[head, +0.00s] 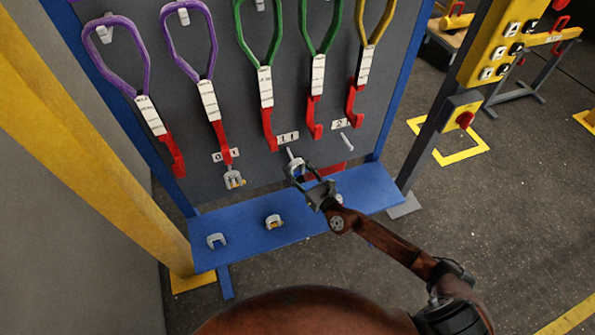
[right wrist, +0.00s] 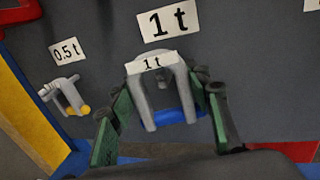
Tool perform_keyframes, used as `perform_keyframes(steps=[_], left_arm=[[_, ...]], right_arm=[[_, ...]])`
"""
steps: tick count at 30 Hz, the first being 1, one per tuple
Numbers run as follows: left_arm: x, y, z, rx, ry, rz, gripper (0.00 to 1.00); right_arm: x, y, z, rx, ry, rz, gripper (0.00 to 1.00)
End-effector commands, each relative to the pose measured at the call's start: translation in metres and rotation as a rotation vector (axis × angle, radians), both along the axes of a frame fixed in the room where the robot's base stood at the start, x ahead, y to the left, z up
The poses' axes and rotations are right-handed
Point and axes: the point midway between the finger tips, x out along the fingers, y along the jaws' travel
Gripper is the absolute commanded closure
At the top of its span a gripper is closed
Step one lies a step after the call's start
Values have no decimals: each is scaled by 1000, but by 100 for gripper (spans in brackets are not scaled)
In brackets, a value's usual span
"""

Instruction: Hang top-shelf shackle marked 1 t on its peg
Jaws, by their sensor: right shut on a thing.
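The 1 t shackle (right wrist: 150,95) is a grey U with a white "1 t" tag, its bow up and two legs down in the right wrist view. My right gripper (head: 306,180) is shut on it, one finger at each side. In the head view the shackle (head: 296,167) is at the 1 t peg (head: 290,153) on the grey board, just below the 1 t sign (head: 288,138). I cannot tell whether the peg passes through the bow. The sign also shows above the shackle in the right wrist view (right wrist: 168,21). My left gripper is not in view.
Another shackle (head: 234,179) hangs under the 0.5 t sign at the left. The 2 t peg (head: 346,143) is bare. Two shackles (head: 216,240) (head: 274,222) rest on the blue shelf (head: 245,244). Several slings with red hooks (head: 269,130) hang above.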

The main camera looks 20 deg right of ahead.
Motion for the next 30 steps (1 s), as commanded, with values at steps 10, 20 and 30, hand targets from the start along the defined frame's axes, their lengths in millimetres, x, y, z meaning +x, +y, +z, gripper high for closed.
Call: perform_keyframes(steps=[10,20,30], left_arm=[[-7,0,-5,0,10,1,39],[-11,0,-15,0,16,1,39],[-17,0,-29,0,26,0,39]], right_arm=[[20,1,0,0,-2,0,93],[37,1,-7,1,-3,-1,93],[44,2,-17,1,-2,0,93]])
